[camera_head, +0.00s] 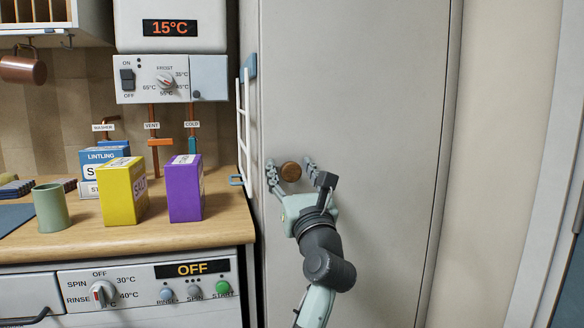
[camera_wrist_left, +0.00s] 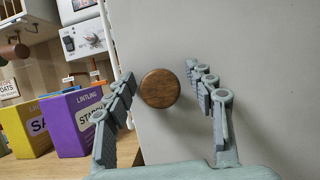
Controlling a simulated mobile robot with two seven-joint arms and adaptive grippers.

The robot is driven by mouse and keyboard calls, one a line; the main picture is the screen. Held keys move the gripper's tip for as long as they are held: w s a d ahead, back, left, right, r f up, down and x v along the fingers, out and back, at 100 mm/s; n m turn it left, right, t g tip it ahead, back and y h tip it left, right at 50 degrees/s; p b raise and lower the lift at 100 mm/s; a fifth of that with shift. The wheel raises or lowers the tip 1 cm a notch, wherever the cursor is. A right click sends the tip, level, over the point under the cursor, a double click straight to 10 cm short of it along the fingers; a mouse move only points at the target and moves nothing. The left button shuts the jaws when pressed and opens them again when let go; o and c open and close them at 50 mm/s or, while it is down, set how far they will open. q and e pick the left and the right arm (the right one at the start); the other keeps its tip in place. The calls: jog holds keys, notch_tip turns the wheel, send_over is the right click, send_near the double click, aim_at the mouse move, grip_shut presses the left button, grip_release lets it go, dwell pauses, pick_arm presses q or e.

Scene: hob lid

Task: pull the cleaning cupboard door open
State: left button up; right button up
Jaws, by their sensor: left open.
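The cleaning cupboard door (camera_head: 385,120) is a tall pale grey panel and looks shut. Its round brown wooden knob (camera_head: 290,172) sits near the door's left edge. My left gripper (camera_head: 290,166) is open in front of the door, with one finger to the left of the knob and one to the right. In the left wrist view the knob (camera_wrist_left: 160,88) shows between the spread fingers, nearer the left one, and I cannot tell whether it touches either finger. My right gripper is in neither view.
A wooden counter (camera_head: 150,238) left of the door holds a yellow box (camera_head: 122,190), a purple box (camera_head: 186,188), a blue box and a green cup (camera_head: 51,208). A white rack (camera_head: 243,130) stands by the door's left edge. A boiler control panel (camera_head: 170,79) hangs above the counter.

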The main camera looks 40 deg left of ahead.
pick_arm(q)
grip_shut()
dwell(0.3)
